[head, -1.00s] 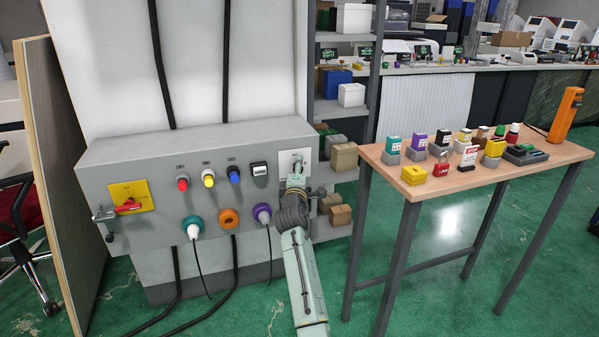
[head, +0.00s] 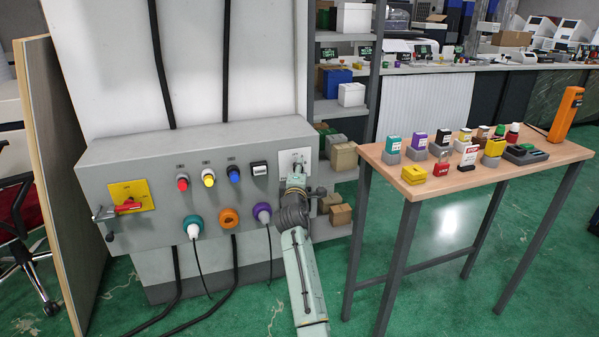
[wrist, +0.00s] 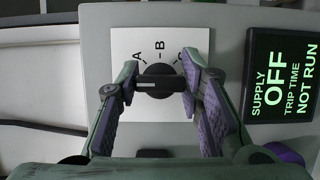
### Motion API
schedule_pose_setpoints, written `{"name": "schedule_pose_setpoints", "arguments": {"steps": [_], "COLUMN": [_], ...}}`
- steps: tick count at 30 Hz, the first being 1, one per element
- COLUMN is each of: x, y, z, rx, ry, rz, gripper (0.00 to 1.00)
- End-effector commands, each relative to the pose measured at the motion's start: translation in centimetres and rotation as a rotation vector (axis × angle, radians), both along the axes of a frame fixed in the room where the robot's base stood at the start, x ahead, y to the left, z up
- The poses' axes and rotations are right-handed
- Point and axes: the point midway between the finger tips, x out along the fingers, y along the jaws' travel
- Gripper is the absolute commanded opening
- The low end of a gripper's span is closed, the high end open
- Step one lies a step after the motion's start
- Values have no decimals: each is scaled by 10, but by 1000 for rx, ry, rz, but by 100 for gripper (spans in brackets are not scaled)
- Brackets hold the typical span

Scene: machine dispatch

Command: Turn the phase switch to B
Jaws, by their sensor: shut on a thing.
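The phase switch is a round black knob (wrist: 158,82) with a bar handle on a white plate marked A, B and C. In the wrist view the bar lies crosswise, with B above the knob, A at upper left and C at upper right. A pale line marks the bar's left part; which letter it selects I cannot tell. My gripper (wrist: 160,80) is shut on the knob, one finger at each end of the bar. In the head view my gripper (head: 296,181) covers the lower part of the switch plate (head: 294,157).
A display (wrist: 284,75) reading SUPPLY OFF, TRIP TIME NOT RUN is right of the plate in the wrist view. The grey panel (head: 145,160) also carries a red-handled switch (head: 128,205), coloured buttons and plugs with cables. A table (head: 400,168) with small items stands right.

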Motion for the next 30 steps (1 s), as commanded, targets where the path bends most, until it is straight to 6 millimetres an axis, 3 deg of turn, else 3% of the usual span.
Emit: {"name": "schedule_pose_setpoints", "arguments": {"steps": [11,30], "x": [0,0], "y": [1,0], "z": [4,3], "rx": [102,647], "ry": [33,211], "rz": [1,0], "gripper": [6,6]}}
